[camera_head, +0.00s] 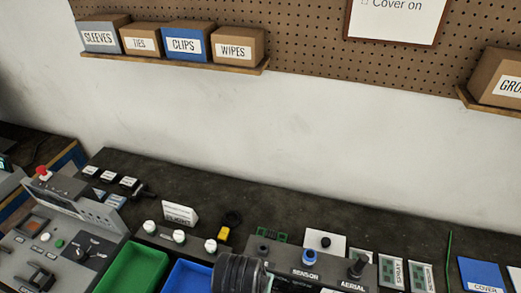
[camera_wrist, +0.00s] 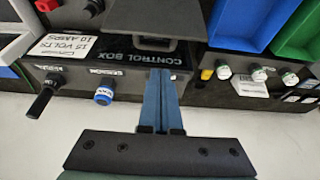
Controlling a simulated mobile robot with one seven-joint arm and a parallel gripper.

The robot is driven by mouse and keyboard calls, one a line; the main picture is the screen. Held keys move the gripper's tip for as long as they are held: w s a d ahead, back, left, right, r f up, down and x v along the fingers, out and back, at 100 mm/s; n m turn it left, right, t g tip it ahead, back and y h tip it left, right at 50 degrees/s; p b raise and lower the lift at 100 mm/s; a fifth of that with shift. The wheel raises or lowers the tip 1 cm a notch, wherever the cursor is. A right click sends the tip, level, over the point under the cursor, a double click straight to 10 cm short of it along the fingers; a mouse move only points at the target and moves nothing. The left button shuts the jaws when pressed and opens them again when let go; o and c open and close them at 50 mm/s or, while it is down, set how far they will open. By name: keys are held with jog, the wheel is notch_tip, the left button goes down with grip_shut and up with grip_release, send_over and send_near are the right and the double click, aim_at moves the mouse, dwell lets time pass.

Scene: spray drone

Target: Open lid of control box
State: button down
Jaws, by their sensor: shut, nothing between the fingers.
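The dark grey control box (camera_wrist: 75,72) shows in the wrist view with its lettering upside down. A blue SENSOR connector (camera_wrist: 103,95) and a black AERIAL connector (camera_wrist: 40,100) stick out of its front. A dark panel with a small loop-like edge (camera_wrist: 155,22) sits at the top middle; I cannot tell surely whether it is the lid. My gripper (camera_wrist: 161,72) is shut and empty, its blue fingers over the box's front edge by the lettering. Contact is unclear. In the head view the box (camera_head: 312,273) is cut off below and partly hidden by my dark arm.
A green tray (camera_head: 135,270) and a blue tray (camera_head: 190,277) stand left of the box. White-capped connectors (camera_head: 179,237) and a yellow-black part (camera_head: 226,228) lie behind them. A blue COVER card (camera_head: 481,273) lies at right. The bench behind the box is mostly clear.

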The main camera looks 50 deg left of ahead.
jog(key=p+x, duration=0.1)
jog(key=x, duration=0.7)
jog(key=shift+d, duration=0.1)
